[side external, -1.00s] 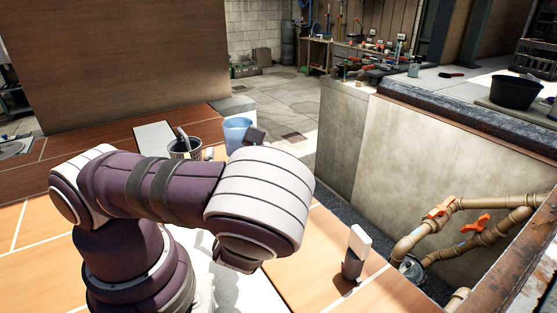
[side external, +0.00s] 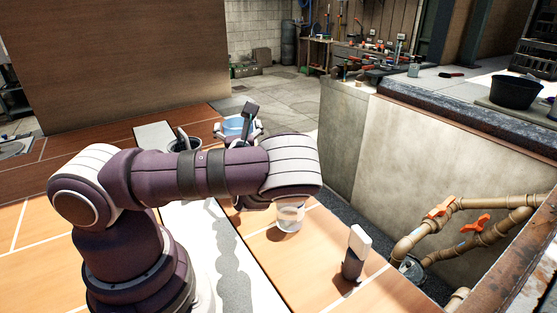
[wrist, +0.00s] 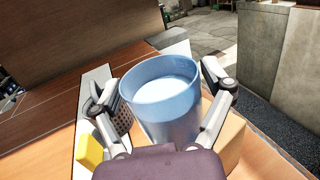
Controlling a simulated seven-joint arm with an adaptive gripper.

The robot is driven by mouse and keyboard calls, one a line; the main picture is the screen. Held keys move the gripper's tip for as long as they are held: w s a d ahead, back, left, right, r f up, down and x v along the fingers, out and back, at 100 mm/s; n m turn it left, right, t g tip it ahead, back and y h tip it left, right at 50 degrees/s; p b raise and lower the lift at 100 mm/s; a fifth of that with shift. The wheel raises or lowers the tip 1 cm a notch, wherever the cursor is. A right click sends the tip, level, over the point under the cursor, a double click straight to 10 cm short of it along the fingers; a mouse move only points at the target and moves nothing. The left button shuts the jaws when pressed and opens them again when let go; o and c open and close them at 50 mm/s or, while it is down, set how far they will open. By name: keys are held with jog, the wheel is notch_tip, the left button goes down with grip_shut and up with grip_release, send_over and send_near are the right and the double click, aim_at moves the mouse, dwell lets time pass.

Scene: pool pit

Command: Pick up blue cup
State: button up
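The blue cup (wrist: 160,103) stands upright in the middle of the wrist view, its open rim facing up. In the side external view only part of the blue cup (side external: 233,126) shows behind my gripper (side external: 237,127). In the wrist view my gripper (wrist: 165,92) is open, with one finger on each side of the cup. The right finger is close to the cup wall; I cannot tell whether either finger touches it. The cup's lower part is hidden by my gripper's body.
A dark mesh holder (side external: 185,143) stands left of the cup. A yellow object (wrist: 89,148) is at lower left in the wrist view. A pit with pipes (side external: 462,222) lies right.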

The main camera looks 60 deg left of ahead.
jog(key=c, duration=0.9)
jog(key=shift+o, duration=0.2)
jog(key=w+r, duration=0.1)
jog(key=r, duration=0.1)
jog(key=w+r, duration=0.1)
jog(key=r, duration=0.2)
jog(key=w+r, duration=0.1)
jog(key=r, duration=0.2)
notch_tip(320, 180, down, 8)
jog(key=shift+r, duration=0.15)
